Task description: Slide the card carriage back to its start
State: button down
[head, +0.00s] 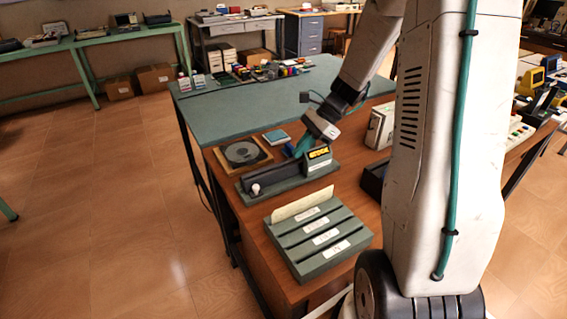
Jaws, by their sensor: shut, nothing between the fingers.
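A long grey-green device (275,190) lies on the brown table, with a dark bar along its top. A dark block with a yellow label (319,154) stands at its right end. A small white knob (256,188) is at its left end. I cannot tell for sure which part is the card carriage. My gripper (299,151) points down to the left, with teal fingers that are shut and empty. It is just behind and left of the labelled block; I cannot tell whether it touches the device. My arm comes in from the upper right.
A slotted green rack (318,250) holds an upright cream card (302,204) in front of the device. A wooden tray with a dark disc (242,153) and a blue tile (276,137) lie behind it. A pale box (380,127) stands to the right.

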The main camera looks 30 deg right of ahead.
aim_at(257, 187)
jog(key=x, duration=0.8)
jog(key=shift+a+f, duration=0.25)
jog(key=a, duration=0.2)
jog(key=a+f, duration=0.1)
jog(key=shift+w+a, duration=0.15)
jog(key=shift+w, duration=0.2)
jog(key=shift+a, duration=0.4)
jog(key=shift+w, duration=0.1)
jog(key=shift+a+f, duration=0.1)
jog(key=shift+a, duration=1.1)
jog(key=shift+d, duration=0.15)
